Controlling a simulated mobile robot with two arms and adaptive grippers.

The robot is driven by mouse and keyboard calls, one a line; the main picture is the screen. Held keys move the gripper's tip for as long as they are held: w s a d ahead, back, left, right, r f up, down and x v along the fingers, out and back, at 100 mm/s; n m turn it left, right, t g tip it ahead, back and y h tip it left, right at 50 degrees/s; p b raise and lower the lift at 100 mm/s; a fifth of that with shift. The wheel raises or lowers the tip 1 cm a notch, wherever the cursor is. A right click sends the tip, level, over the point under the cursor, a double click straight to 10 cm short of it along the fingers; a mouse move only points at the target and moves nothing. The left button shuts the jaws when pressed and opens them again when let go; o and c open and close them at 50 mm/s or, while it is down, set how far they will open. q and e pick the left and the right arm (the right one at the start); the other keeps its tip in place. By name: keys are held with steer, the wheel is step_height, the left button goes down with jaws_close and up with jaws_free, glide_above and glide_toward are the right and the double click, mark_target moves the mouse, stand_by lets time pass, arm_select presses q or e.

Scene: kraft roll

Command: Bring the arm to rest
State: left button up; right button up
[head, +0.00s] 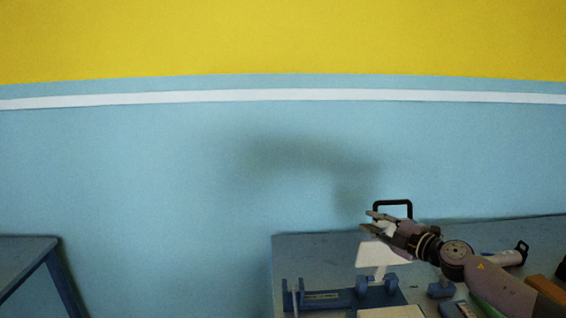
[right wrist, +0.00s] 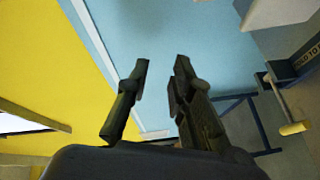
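My right arm (head: 495,287) comes in from the lower right of the head view, over the right-hand table. Its gripper (head: 367,221) points left, raised above the table. In the right wrist view the two dark fingers (right wrist: 162,66) stand apart with nothing between them. My left arm and gripper do not show in either view.
The blue-grey table (head: 300,250) stands against the wall. A blue holder (head: 335,298), a white panel (head: 380,253), a black handle (head: 393,203), a white cylinder (head: 502,258) and an orange-brown block (head: 546,288) are on or above it. Another table (head: 22,252) stands at left.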

steer(key=s+a+f+m+t+h, duration=0.2)
steer(key=s+a+f+m+h, duration=0.2)
steer(key=s+a+f+m, duration=0.65)
steer(key=s+d+f+m+g+h, duration=0.1)
steer(key=s+f+m+g+h, duration=0.2)
steer(key=s+f, duration=0.45)
steer(key=s+d+f+m+g+h, duration=0.2)
steer(key=s+f+m+g, duration=0.15)
steer(key=s, duration=0.65)
steer(key=s+d+f+m+g, duration=0.1)
steer(key=s+f+g, duration=0.15)
steer(key=s, duration=0.75)
steer(key=s+d+f+m+g, duration=0.15)
steer(key=s+g, duration=0.25)
steer(key=s, duration=0.6)
step_height(320, 180, down, 31)
steer(key=s+n+g+b, duration=0.1)
steer(key=s+b, duration=0.1)
steer(key=s+d+f+g+b, duration=0.1)
steer(key=s+d+f+b, duration=0.1)
steer(key=s+f, duration=1.4)
steer(key=shift+s+d, duration=0.15)
steer(key=shift+s, duration=0.05)
